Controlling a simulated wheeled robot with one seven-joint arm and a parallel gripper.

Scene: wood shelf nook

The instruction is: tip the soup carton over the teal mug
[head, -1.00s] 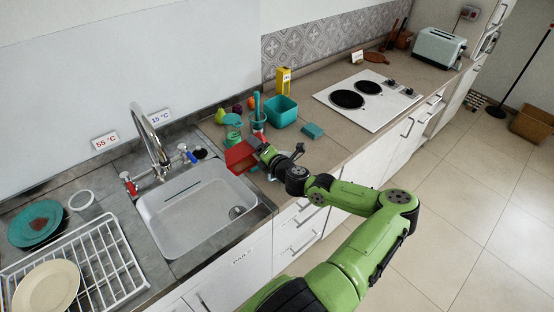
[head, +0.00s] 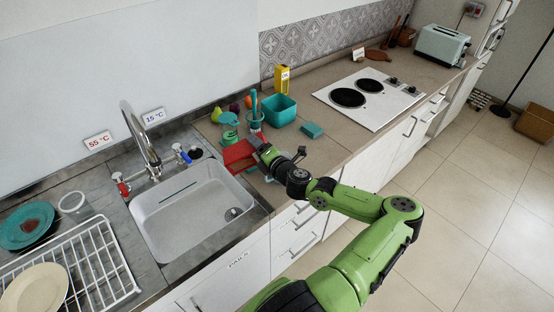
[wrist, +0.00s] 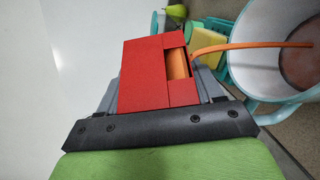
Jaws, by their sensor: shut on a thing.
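The red soup carton (wrist: 150,75) is held in my gripper (wrist: 155,95) in the wrist view, between its two grey fingers. An orange stream (wrist: 235,46) runs from the carton's opening into the teal mug (wrist: 258,112). The mug has a pale inside and brown-orange contents at its bottom. In the head view the tipped carton (head: 239,154) is above the counter right of the sink, with my gripper (head: 258,157) at its right side. The mug is hard to make out there, among other teal things.
A teal holder with a brush (head: 255,118), a teal bin (head: 279,109), a yellow box (head: 282,78) and a teal block (head: 312,130) stand behind and right of the carton. The sink (head: 190,215) is to the left. Counter before the hob (head: 368,98) is clear.

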